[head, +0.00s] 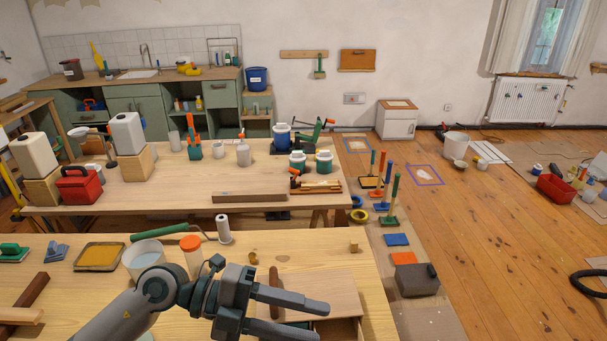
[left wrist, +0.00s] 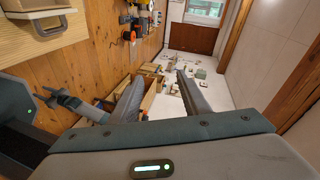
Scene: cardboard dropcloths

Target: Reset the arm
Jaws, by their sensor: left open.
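My left arm comes in from the bottom left of the head view. My left gripper (head: 322,321) points right, its two dark grey fingers spread apart with nothing between them. It is in front of a small wooden drawer unit (head: 335,292) on the near table and hides part of it. I cannot tell how far above the table the gripper is. In the left wrist view the two fingers of the left gripper (left wrist: 162,92) stand apart, with floor and distant clutter beyond them. My right gripper cannot be made out.
The near table (head: 90,315) holds a white bucket (head: 143,257), an orange-lidded jar (head: 191,255), a paint roller (head: 165,232) and a yellow tray (head: 100,257). A second table (head: 160,200) stands behind with several pots and tools. Brushes (head: 390,200) stand on the floor cardboard; wooden floor (head: 490,230) is open on the right.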

